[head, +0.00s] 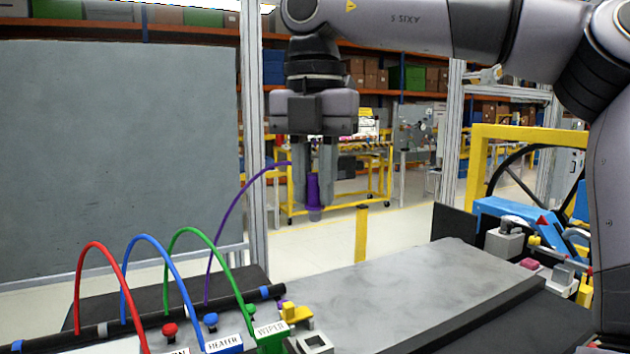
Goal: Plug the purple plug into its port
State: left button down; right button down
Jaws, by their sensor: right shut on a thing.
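My right gripper (314,195) hangs pointing down, shut on the purple plug (313,190). It holds the plug upright in the air, above and behind the grey work surface (400,290). A thin purple cable (226,215) arcs from the plug down left to the black harness bar. A grey square part with a dark opening (312,343) shows at the bottom edge, right of the WIPER label; I cannot tell whether it is the purple plug's port. My left gripper is not in view.
Red (100,248), blue (150,243) and green (205,240) cables arch over the black bar (150,322) at lower left. Labels read HEATER (224,344) and WIPER (269,329). A yellow part (296,312) sits beside them. Blue and yellow equipment (520,215) stands at right. The middle of the grey surface is clear.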

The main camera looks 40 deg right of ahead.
aim_at(315, 205)
notch_tip(315, 205, down, 4)
jog(key=b, duration=0.3)
jog(key=shift+f, duration=0.25)
notch_tip(315, 205, down, 6)
jog(key=b, duration=0.4)
jog(key=shift+r, duration=0.15)
